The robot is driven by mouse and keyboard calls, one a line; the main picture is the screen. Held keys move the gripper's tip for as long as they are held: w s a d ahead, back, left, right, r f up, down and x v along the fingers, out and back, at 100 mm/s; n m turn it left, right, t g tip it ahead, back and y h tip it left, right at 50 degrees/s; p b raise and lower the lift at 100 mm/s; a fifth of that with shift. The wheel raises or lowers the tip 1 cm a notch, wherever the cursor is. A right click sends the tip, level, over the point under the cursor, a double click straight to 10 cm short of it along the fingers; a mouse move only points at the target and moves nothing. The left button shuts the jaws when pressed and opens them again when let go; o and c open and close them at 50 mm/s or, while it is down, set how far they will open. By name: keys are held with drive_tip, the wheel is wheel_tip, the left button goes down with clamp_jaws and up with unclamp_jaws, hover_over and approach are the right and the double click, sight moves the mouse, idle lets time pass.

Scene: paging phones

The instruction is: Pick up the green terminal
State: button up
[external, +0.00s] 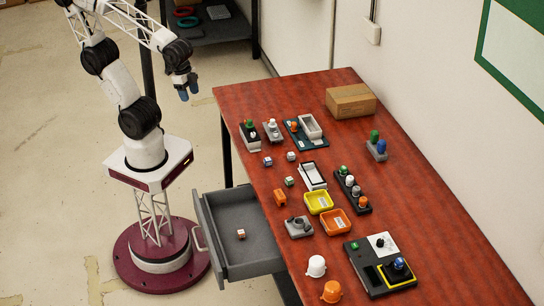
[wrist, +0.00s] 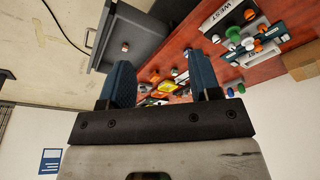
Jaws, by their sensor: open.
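Several green-topped pieces show in the external view, and I cannot tell which is the green terminal. One green knob (external: 249,124) stands on a small dark and white unit at the table's far left. A green peg (external: 375,135) stands beside a blue one in a grey holder at the right. Another green top (external: 343,170) is at the far end of a black strip. In the wrist view a green knob (wrist: 233,33) shows near a "WEST" label. My gripper (external: 188,90) is open and empty, left of the table and away from these pieces; its blue fingers (wrist: 163,85) frame the wrist view.
The red table (external: 440,225) also holds a cardboard box (external: 350,101), yellow tray (external: 319,202), orange tray (external: 335,222) and black console (external: 381,264). A grey drawer (external: 235,220) stands open on the left with a small cube (external: 241,234) inside. A wall runs along the right.

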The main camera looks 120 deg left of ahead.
drive_tip(key=w+d+f+n+t+h, duration=0.1)
drive_tip(key=w+d+f+n+h, duration=0.15)
drive_tip(key=w+n, duration=0.35)
drive_tip(key=w+d+f+n+h, duration=0.2)
drive_tip(key=w+f+n+h, duration=0.1)
drive_tip(key=w, duration=0.5)
drive_tip(key=w+d+f+n+t+h, duration=0.1)
drive_tip(key=w+d+f+n+h, duration=0.15)
drive_tip(key=w+n, duration=0.4)
drive_tip(key=n+t, duration=0.7)
drive_tip(key=n, duration=0.7)
approach(289, 182)
drive_tip(key=shift+w+d+r+m+y, duration=0.25)
drive_tip(key=shift+w+d+r+y, duration=0.1)
drive_tip(key=shift+d+r+y, duration=0.15)
drive_tip(key=shift+w+a+f+n, duration=0.3)
drive_tip(key=shift+a+f+n, duration=0.1)
drive_tip(key=shift+w+d, duration=0.1)
drive_tip(key=shift+x, duration=1.15)
